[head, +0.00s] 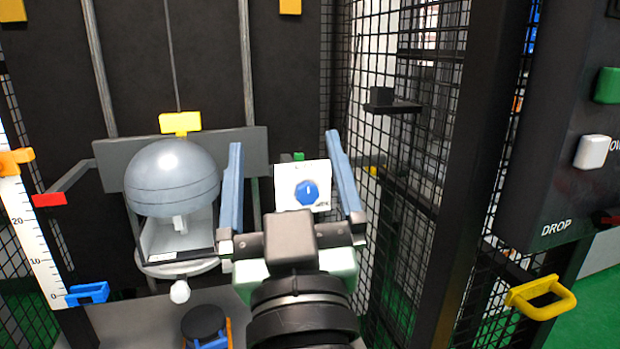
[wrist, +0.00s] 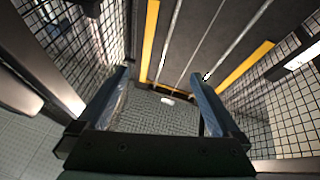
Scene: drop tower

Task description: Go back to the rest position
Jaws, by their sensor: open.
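My gripper (head: 284,165) is in the middle of the head view, its two blue fingers spread wide apart. Nothing is between the fingertips. A white box with a blue knob (head: 306,192) shows behind the gap between the fingers, and I cannot tell how far behind. In the wrist view my gripper (wrist: 162,82) also shows open and empty, facing into the tower with its dark back panel (wrist: 215,40) and mesh floor (wrist: 170,118).
A grey dome (head: 172,178) with a yellow block (head: 180,122) hangs left of my gripper. A ruler (head: 30,235) stands at far left. A black post (head: 470,170), mesh, a yellow handle (head: 541,297) and the DROP panel (head: 555,170) are at right.

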